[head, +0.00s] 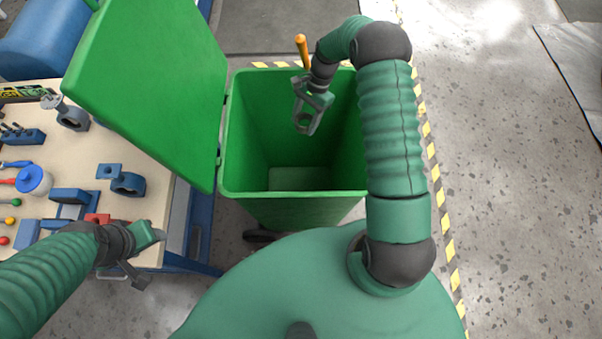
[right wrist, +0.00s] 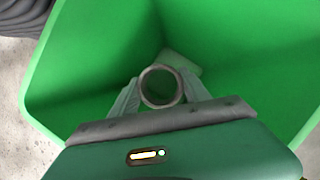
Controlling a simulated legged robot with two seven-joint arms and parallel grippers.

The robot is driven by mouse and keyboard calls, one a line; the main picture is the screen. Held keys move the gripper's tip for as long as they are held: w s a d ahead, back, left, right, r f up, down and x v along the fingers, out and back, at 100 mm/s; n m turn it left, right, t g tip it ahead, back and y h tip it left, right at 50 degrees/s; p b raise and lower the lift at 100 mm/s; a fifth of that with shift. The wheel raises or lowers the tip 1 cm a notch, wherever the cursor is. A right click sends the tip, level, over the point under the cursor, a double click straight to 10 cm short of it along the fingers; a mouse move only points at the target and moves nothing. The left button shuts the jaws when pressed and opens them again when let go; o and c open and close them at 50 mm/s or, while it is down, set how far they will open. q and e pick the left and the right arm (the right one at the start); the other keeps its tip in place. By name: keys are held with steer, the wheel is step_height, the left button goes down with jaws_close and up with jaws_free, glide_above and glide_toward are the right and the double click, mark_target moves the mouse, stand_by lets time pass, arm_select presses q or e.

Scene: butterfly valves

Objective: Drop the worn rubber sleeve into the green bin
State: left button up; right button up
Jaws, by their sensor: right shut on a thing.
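The green bin (head: 290,208) stands open in front of me, its lid (head: 150,80) swung up to the left. My right gripper (head: 306,120) is over the bin's opening and shut on the worn rubber sleeve (head: 303,122), a dark grey ring. In the right wrist view the sleeve (right wrist: 160,70) shows end-on as a round ring between the two fingers, with the bin's green inner walls (right wrist: 105,60) around and below it. My left gripper (head: 146,238) is over the workbench's near edge; whether its jaws are open or shut is unclear.
The workbench (head: 130,205) on the left carries blue clamps, a blue-and-white round part (head: 34,180), a red part and several tools. An orange handle (head: 302,50) shows beside my right wrist.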

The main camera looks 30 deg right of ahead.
steer(key=shift+a+r, duration=0.2)
steer(key=shift+a, duration=0.15)
steer(key=o, duration=0.9)
steer(key=shift+a+r, duration=0.1)
steer(key=shift+a, duration=0.25)
steer(key=o, duration=0.5)
steer(key=shift+a+r, duration=0.1)
steer(key=shift+a, duration=0.2)
steer(key=shift+o, duration=0.2)
steer(key=shift+d+f, duration=0.2)
steer(key=shift+d, duration=0.55)
arm_select(q)
steer(key=shift+a, duration=0.6)
arm_select(e)
steer(key=v, duration=1.6)
steer(key=shift+r, duration=0.35)
arm_select(q)
steer(key=shift+a, duration=0.2)
arm_select(e)
steer(key=shift+a, duration=0.15)
